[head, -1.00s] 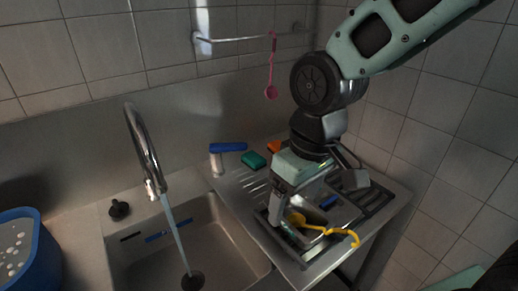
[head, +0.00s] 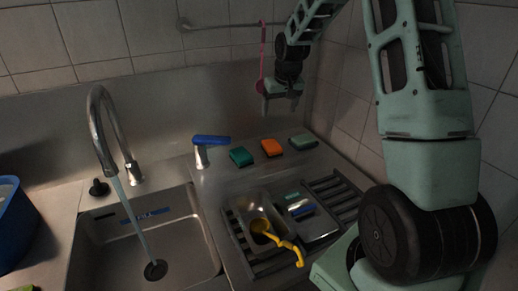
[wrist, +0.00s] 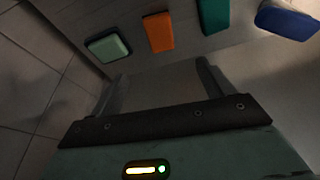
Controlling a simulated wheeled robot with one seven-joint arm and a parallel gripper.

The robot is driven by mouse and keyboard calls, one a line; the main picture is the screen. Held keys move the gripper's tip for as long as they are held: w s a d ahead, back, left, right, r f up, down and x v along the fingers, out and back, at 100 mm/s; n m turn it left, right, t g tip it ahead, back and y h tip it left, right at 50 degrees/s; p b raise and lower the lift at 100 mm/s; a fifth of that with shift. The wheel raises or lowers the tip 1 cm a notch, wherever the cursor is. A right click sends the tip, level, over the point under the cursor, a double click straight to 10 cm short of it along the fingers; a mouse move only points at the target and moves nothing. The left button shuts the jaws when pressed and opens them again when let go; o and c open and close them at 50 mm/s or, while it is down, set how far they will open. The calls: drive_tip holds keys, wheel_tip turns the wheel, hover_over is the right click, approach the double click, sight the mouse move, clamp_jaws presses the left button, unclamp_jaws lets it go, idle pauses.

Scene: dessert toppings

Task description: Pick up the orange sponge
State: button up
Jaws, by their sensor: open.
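The orange sponge (head: 271,147) lies on the steel counter ledge by the back wall, between a teal sponge (head: 241,156) and a pale green sponge (head: 303,141). In the wrist view the orange sponge (wrist: 158,32) is near the top, left of centre, with the pale green sponge (wrist: 108,47) to its left and the teal sponge (wrist: 213,15) to its right. My gripper (head: 281,103) is in the air above the ledge, apart from the sponges. Its two fingers (wrist: 158,78) are spread with nothing between them.
A blue-topped dispenser (head: 210,142) stands left of the sponges. In front is a rack (head: 335,186) with trays and a yellow ladle (head: 284,243). The sink with running tap (head: 103,110) is at left. A pink utensil (head: 262,62) hangs from the wall rail (head: 205,24).

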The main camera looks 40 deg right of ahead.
drive_tip(key=p, duration=0.3)
hover_over(272, 145)
drive_tip(key=s, duration=0.1)
wheel_tip(272, 145, down, 12)
drive_tip(key=shift+r, duration=0.2)
drive_tip(key=p+x, duration=0.1)
drive_tip(key=x, duration=0.1)
drive_tip(key=p+x, duration=0.1)
drive_tip(key=x, duration=0.1)
drive_tip(key=shift+s+a+f, duration=0.2)
drive_tip(key=shift+w+f, duration=0.15)
drive_tip(key=shift+f, duration=0.45)
drive_tip(key=c, duration=1.1)
